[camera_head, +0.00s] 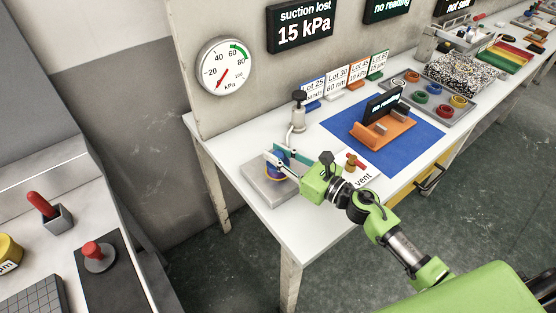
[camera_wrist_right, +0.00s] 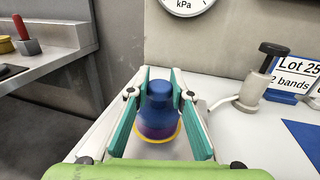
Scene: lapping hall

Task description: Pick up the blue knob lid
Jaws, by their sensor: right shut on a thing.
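The blue knob lid (camera_wrist_right: 158,92) stands upright between the fingers of my right gripper (camera_wrist_right: 160,82), with a darker purple-red lower part and a yellow ring at its base. In the head view the lid (camera_head: 275,168) is over a grey square plate (camera_head: 262,188) at the near left corner of the white bench, partly hidden by the fingers. My right gripper (camera_head: 273,157) is shut on it from both sides. I cannot tell whether the lid is clear of the plate. My left gripper is not in view.
A hand pump (camera_head: 298,118) stands behind the plate. A red-handled vent valve (camera_head: 355,162) is to its right. An orange stand (camera_head: 383,136) is on a blue mat (camera_head: 420,138). Wall displays include "suction lost 15 kPa" (camera_head: 302,27), beside a round gauge (camera_head: 222,66).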

